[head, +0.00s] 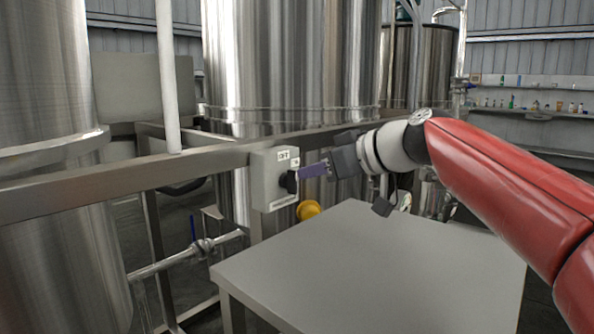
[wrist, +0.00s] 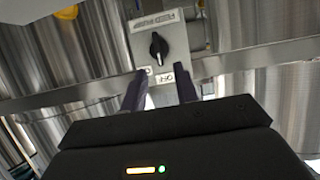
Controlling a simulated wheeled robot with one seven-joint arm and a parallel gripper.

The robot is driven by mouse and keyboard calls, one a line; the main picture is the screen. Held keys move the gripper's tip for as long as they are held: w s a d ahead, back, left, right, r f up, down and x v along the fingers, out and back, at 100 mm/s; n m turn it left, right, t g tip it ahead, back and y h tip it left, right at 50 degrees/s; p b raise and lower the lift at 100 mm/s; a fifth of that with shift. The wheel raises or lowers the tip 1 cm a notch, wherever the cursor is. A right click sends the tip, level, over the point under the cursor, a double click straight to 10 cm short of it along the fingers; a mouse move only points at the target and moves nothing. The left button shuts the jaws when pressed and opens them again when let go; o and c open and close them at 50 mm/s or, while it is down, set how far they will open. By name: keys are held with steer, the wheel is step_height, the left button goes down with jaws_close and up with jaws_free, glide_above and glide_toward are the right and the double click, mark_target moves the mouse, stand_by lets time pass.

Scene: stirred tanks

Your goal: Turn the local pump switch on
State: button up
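The local pump switch is a black rotary knob (head: 289,182) on a pale grey box (head: 267,192) fixed to a horizontal steel rail. In the wrist view the knob (wrist: 158,47) shows on the box face, with its long axis roughly upright in the picture. Small labels sit on the face; one (wrist: 164,78) appears to read OFF upside down. My gripper (head: 308,171) is just right of the box in the head view. In the wrist view its two dark fingers (wrist: 161,90) are spread apart with nothing between them, and the knob lies beyond their tips. Contact is not visible.
A grey table (head: 370,265) stands below my arm. A yellow round part (head: 308,209) is just below the box. Large steel tanks (head: 290,60) stand behind the rail (head: 90,188). A pipe with a valve (head: 202,245) runs low at the left.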

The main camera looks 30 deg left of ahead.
mark_target(296, 176)
steer(key=shift+p+x, duration=0.35)
steer(key=shift+x, duration=1.9)
steer(key=shift+c, duration=0.4)
jaws_close()
